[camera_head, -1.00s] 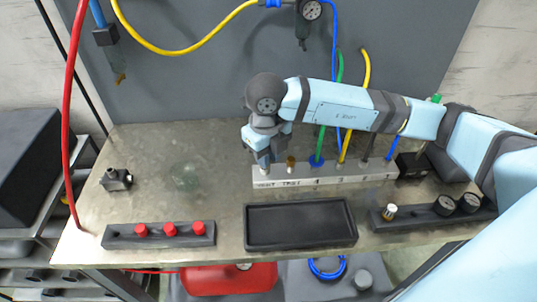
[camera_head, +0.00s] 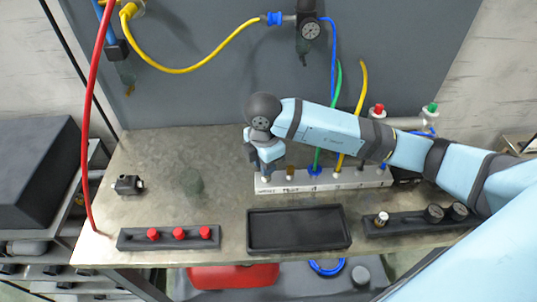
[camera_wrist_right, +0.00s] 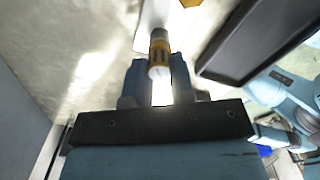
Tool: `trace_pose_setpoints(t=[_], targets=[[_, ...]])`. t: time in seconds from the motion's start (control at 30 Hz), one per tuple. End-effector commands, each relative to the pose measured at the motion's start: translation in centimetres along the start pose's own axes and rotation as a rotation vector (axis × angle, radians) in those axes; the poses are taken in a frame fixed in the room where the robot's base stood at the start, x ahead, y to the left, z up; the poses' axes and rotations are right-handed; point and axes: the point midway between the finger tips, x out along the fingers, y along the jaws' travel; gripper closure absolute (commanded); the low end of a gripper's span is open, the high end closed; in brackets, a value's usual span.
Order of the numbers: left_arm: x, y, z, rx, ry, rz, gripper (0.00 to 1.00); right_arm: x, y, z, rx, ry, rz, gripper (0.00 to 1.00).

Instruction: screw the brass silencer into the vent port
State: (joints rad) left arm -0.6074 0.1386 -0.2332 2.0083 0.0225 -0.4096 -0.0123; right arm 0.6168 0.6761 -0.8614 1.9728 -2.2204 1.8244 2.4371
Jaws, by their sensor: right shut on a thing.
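My right gripper (camera_head: 264,172) is at the left end of the pale manifold block (camera_head: 345,180), pointing down. In the right wrist view, its fingers (camera_wrist_right: 158,85) are shut on a small brass cylinder with a gold band, which I take for the brass silencer (camera_wrist_right: 159,55). The vent port at the manifold's left end is hidden under the gripper, so I cannot tell how deep the silencer sits in it. Another brass fitting (camera_head: 289,172) stands on the manifold just right of the gripper. My left gripper is not in view.
A black tray (camera_head: 299,247) lies in front of the manifold. A rack with red caps (camera_head: 168,241) is at front left, and a black holder (camera_head: 405,224) with gauges and a brass piece is at front right.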

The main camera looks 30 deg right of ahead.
Motion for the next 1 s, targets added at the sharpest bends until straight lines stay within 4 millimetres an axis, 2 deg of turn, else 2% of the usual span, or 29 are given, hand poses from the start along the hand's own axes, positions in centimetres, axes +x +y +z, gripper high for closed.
trace_pose_setpoints(t=[0.13, 0.3, 0.57, 0.6, 0.67, 1.0], targets=[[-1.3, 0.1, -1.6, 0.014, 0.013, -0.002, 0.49, -0.5, 0.6, -0.5, 0.266, 0.016, 0.012, 1.0], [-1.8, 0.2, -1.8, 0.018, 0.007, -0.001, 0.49, -0.2, 0.8, -0.6, 0.465, 0.016, 0.013, 1.0], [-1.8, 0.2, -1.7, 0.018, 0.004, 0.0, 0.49, 0.0, 1.0, -0.5, 0.493, 0.016, 0.018, 1.0], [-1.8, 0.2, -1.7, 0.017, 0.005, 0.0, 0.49, 0.0, 1.0, -0.5, 0.492, 0.016, 0.017, 0.73], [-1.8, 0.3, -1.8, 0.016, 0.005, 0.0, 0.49, 0.1, 0.9, -0.5, 0.491, 0.015, 0.016, 0.61], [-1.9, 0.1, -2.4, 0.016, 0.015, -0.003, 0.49, 0.0, 0.7, -0.3, 0.489, 0.01, 0.011, 0.61]])
